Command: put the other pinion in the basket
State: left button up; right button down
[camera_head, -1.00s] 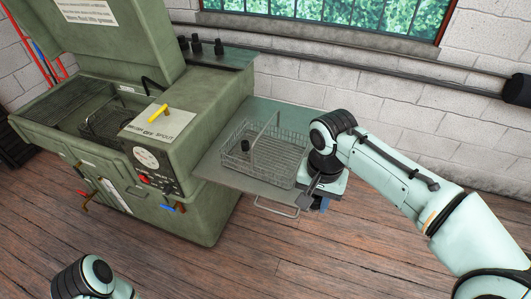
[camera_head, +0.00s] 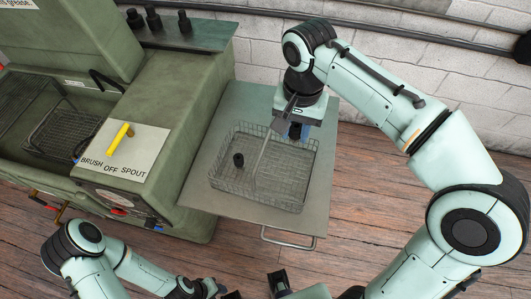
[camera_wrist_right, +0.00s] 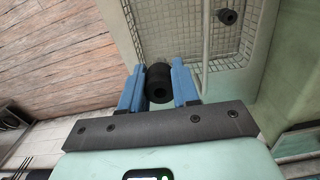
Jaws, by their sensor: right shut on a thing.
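One pinion, a small dark cylinder (camera_head: 238,159), stands in the left part of the wire basket (camera_head: 262,208); it also shows at the top of the right wrist view (camera_wrist_right: 227,16). My right gripper (camera_head: 297,132) is at the basket's far right part in the head view. Its blue fingers are shut on the other pinion (camera_wrist_right: 158,78), a black ribbed cylinder with a hole in its end. In the wrist view this pinion overlaps the basket's near mesh wall; its height above the basket is unclear. My left arm is at lower left, its gripper's fingers unclear at the bottom edge.
The basket sits on a grey metal shelf (camera_head: 215,120) beside the green parts washer (camera_head: 190,85). A thin upright handle (camera_head: 264,150) crosses the basket. Another basket (camera_head: 68,128) lies in the washer. Three dark parts (camera_head: 153,20) stand behind. Basket floor right of the handle looks clear.

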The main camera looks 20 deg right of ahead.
jog(key=b, duration=0.3)
send_over(288, 180)
notch_tip(288, 180, down, 15)
jog(key=shift+f, duration=2.35)
pick_arm(q)
jog(key=f, duration=0.1)
jog(key=s+f, duration=0.1)
jog(key=f, duration=0.1)
jog(key=shift+s+f, duration=0.35)
jog(key=shift+f, duration=0.05)
jog(key=shift+f+b, duration=0.1)
jog(key=shift+b, duration=0.2)
pick_arm(e)
jog(key=c, duration=1.2)
grip_release()
jog(key=shift+f, duration=0.2)
jog(key=shift+c, duration=0.2)
jog(key=o, duration=0.4)
